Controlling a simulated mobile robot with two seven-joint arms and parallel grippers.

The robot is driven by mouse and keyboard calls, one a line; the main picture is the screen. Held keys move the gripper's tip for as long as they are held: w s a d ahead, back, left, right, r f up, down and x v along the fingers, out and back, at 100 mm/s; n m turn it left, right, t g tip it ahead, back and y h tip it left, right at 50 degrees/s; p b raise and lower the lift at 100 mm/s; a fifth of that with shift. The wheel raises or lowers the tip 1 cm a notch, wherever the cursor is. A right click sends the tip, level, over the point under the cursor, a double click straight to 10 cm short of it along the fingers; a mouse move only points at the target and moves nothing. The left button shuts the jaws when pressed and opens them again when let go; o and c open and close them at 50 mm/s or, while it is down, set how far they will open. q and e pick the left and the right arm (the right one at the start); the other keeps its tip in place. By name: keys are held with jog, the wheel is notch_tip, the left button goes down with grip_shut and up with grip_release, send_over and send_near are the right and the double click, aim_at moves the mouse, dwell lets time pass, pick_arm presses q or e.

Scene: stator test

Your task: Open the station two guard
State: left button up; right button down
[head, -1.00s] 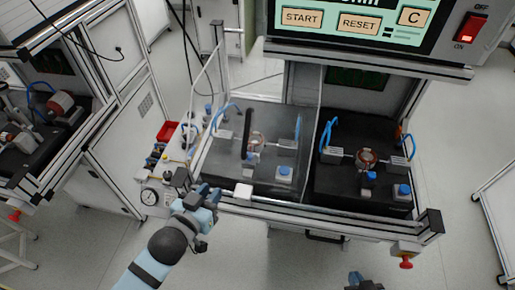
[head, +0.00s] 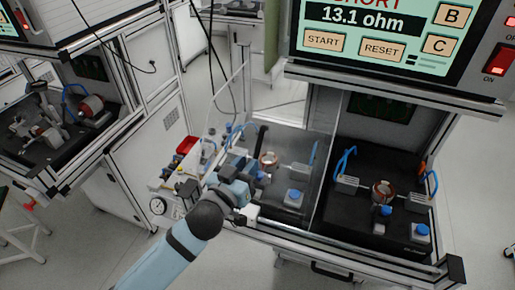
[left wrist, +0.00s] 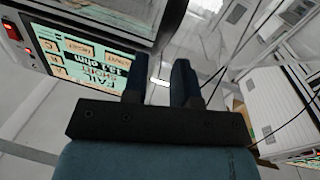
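The test bench has two bays split by a clear upright panel (head: 325,150). The left bay has clear guard panels (head: 236,105), and a dark bar, perhaps a handle (head: 261,137), stands at it. Which bay is station two is not marked in view. My left gripper (head: 235,175) is at the front left of the left bay, over its edge in the picture; whether it touches the guard cannot be told. In the left wrist view its two fingers (left wrist: 166,78) are apart, with nothing clearly held between them. My right gripper is out of view.
A copper-wound stator (head: 382,190) sits in the right bay, another (head: 268,160) in the left. The screen (head: 370,20) above reads SHORT, 13.1 ohm. A pressure gauge (head: 158,206) and red bin (head: 187,145) are left of the bench. Another station (head: 70,115) stands far left.

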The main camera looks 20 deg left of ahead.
aim_at(256, 154)
pick_arm(q)
jog(key=w, duration=0.2)
jog(key=w+d, duration=0.1)
jog(key=w, duration=0.2)
jog(key=shift+w+p, duration=0.3)
jog(key=shift+p, duration=0.05)
grip_shut()
